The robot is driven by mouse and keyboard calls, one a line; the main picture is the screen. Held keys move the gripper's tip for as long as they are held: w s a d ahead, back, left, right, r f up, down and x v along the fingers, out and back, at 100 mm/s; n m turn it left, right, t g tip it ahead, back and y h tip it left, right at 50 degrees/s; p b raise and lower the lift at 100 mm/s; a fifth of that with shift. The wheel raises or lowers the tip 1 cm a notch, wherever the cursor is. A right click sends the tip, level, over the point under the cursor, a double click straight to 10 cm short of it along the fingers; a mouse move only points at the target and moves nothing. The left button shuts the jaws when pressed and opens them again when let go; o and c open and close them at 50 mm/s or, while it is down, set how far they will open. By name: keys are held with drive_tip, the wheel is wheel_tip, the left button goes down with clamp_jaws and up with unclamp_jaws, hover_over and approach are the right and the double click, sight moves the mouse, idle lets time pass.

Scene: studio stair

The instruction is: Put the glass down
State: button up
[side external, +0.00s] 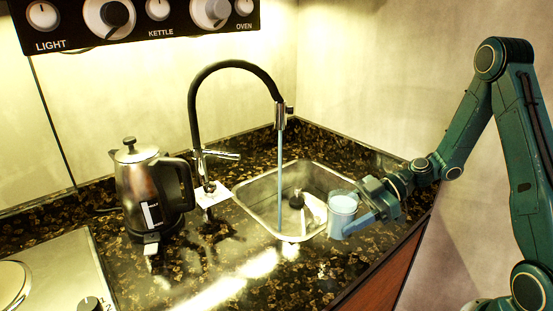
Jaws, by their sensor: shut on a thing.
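A clear glass (342,214) with a bluish tint is held upright at the right front edge of the sink. My gripper (357,212) reaches in from the right and is shut on the glass, with a finger along its side. The far finger is partly hidden. What is in the glass is too small to tell. I cannot tell whether its base touches the counter or the sink rim.
A metal sink (258,190) has a black tap (192,115) over it, with a thin blue stream falling into the basin. A kettle (140,190) stands on the dark speckled counter (225,272). A hob (60,275) is at lower left. Counter in front of the sink is clear.

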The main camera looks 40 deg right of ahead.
drive_tip(key=shift+f, duration=1.85)
drive_tip(key=shift+f, duration=0.15)
drive_tip(key=o, duration=1.2)
drive_tip(key=shift+v, duration=3.8)
drive_tip(key=shift+a+r, duration=0.1)
drive_tip(key=shift+r, duration=0.1)
